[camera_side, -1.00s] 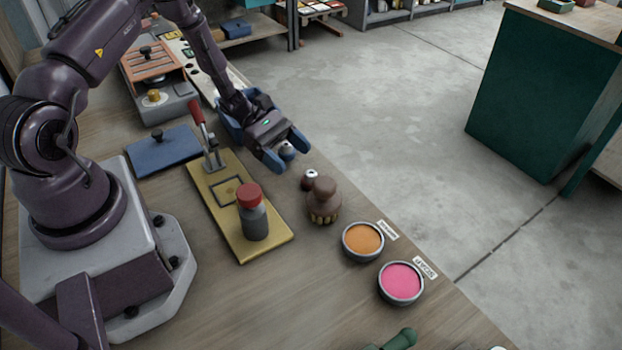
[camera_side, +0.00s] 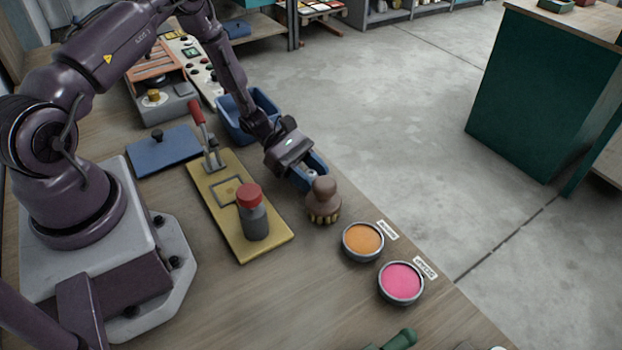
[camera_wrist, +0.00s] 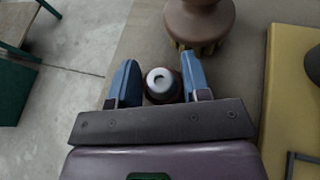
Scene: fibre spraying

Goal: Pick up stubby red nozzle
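The stubby red nozzle (camera_wrist: 160,86) shows in the wrist view as a dark red body with a pale metal top and a dark hole. It stands between the two blue fingers of my gripper (camera_wrist: 157,62). The fingers are apart, with a small gap on the left and the right finger very close to the nozzle. I cannot tell whether that finger touches it. In the side view my gripper (camera_side: 313,180) is low over the bench, and the fingers hide most of the nozzle.
A brown knobbed brush (camera_side: 323,198) stands just beyond the fingertips. A yellow board (camera_side: 222,205) with a red-capped bottle (camera_side: 254,219) lies nearby. Orange (camera_side: 362,240) and pink (camera_side: 401,282) bowls stand near the bench edge. A blue bin (camera_side: 236,128) is behind.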

